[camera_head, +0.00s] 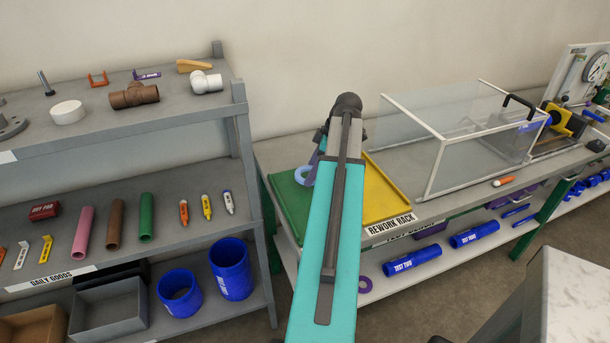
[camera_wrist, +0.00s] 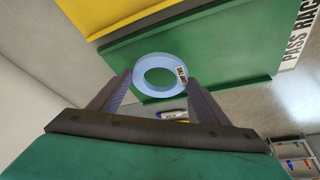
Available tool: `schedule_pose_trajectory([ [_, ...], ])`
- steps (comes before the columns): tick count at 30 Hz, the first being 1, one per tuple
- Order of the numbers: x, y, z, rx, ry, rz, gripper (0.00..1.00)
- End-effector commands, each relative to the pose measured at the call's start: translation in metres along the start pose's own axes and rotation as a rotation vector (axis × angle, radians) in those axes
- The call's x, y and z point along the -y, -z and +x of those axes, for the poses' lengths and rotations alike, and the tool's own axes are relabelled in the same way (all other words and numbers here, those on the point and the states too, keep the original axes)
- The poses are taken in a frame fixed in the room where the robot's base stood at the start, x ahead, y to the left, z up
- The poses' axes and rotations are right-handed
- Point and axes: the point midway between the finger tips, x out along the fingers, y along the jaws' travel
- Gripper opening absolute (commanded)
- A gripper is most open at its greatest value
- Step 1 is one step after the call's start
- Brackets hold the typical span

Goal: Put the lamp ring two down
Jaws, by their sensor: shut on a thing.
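The lamp ring two is a light blue ring (camera_wrist: 143,80) with a small white label, seen between the fingers of my gripper (camera_wrist: 160,84) in the wrist view. My gripper is shut on it. Behind it in that view lies the green tray (camera_wrist: 222,48). In the head view the ring (camera_head: 301,177) shows partly at the left of my arm, over the green tray (camera_head: 287,196). My arm hides most of the gripper there. I cannot tell how far the ring is above the tray.
A yellow tray (camera_head: 394,198) labelled rework rack lies right of the green one. A clear framed box (camera_head: 440,150) stands further right on the bench. A grey shelf (camera_head: 190,135) with pipes and fittings stands at the left. A marker (camera_wrist: 172,114) shows below the ring.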

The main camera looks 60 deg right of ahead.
Motion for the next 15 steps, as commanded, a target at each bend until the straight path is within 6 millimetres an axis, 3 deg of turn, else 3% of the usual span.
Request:
schedule_pose_trajectory([
  [6,0.006,0.021,0.011,0.0,0.0,0.0,0.45],
  [15,0.006,0.022,0.012,0.0,0.0,0.001,0.45],
])
